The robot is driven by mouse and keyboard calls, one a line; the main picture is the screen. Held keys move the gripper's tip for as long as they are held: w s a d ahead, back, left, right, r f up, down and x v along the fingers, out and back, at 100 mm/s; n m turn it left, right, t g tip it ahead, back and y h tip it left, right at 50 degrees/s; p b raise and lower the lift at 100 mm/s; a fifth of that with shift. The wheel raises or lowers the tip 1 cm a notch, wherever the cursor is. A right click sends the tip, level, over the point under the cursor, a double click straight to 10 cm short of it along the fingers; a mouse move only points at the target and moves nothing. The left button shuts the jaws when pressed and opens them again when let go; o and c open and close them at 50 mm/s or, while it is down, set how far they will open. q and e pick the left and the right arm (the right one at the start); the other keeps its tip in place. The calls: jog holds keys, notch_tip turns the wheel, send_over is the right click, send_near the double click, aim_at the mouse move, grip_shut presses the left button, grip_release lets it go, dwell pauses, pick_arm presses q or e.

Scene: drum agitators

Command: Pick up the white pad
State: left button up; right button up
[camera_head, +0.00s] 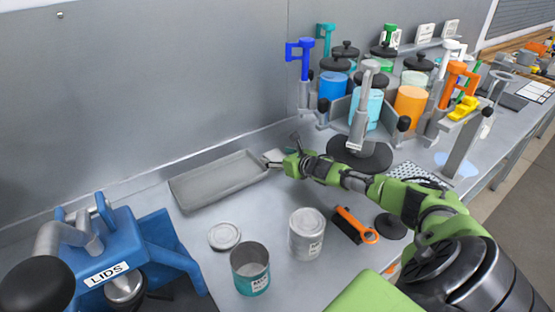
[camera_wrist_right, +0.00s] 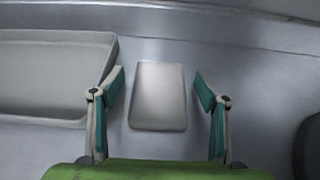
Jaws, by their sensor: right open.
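The white pad (camera_wrist_right: 158,96) is a flat, pale rectangle lying on the grey bench. In the right wrist view it sits between the two fingers of my right gripper (camera_wrist_right: 160,93), with a gap on each side. The gripper is open and holds nothing. In the head view, my right gripper (camera_head: 279,160) reaches to the right end of the grey tray. Only a small part of the pad (camera_head: 272,155) shows there, partly hidden by the gripper. My left gripper is not in view.
A shallow grey tray (camera_head: 190,194) lies left of the pad, with a wall behind. A blue lid press (camera_head: 133,253), an open can (camera_head: 250,271), a closed can (camera_head: 306,238) and a loose lid (camera_head: 224,236) stand nearer. A drum agitator (camera_head: 365,112) stands right.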

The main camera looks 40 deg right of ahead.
jog(key=c, duration=1)
jog(key=shift+o, duration=0.2)
